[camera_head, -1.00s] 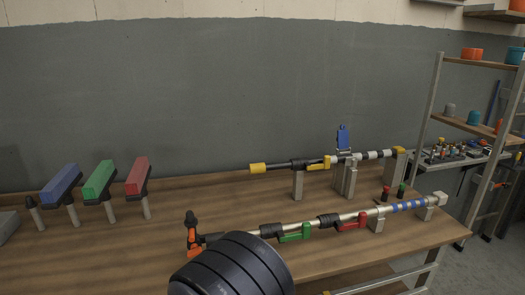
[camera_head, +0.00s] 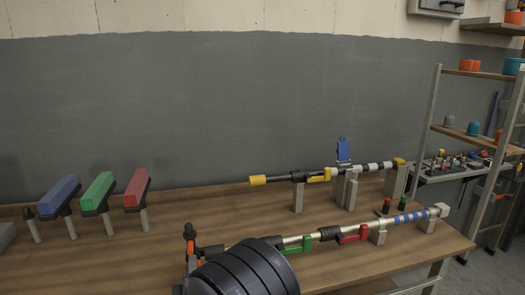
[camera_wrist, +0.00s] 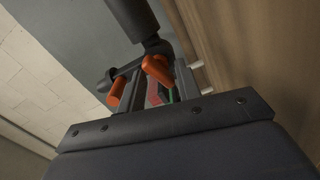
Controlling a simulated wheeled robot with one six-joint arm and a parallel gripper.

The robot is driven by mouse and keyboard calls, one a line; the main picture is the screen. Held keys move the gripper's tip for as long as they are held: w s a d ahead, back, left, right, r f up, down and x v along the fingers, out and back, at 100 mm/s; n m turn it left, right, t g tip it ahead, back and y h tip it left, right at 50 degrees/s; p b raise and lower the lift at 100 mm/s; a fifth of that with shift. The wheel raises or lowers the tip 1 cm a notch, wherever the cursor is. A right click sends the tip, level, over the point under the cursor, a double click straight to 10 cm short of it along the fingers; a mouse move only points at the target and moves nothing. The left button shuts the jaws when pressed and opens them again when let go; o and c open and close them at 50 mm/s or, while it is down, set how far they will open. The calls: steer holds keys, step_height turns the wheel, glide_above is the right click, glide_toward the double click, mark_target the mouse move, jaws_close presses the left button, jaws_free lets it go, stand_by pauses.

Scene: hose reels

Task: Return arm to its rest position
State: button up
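My gripper (camera_wrist: 158,74) shows in the wrist view with its two grey fingers apart. Red and green surfaces show through the gap, and I see nothing clamped between the fingers. A black and orange fitting (camera_wrist: 157,70) lies close in front of the fingertips; whether they touch it I cannot tell. In the head view my dark ribbed arm (camera_head: 243,272) fills the bottom centre, and my gripper cannot be made out there.
The wooden bench (camera_head: 215,212) carries a second rod (camera_head: 272,179) on grey posts behind. Blue (camera_head: 59,195), green (camera_head: 98,193) and red (camera_head: 137,187) blocks stand on pegs at left. A shelf rack (camera_head: 470,133) is at right. The bench middle is bare.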

steer(key=m+b, duration=0.1)
steer(key=m, duration=0.3)
steer(key=shift+m+b, duration=0.3)
steer(key=shift+m, duration=0.2)
steer(key=shift+r, duration=0.15)
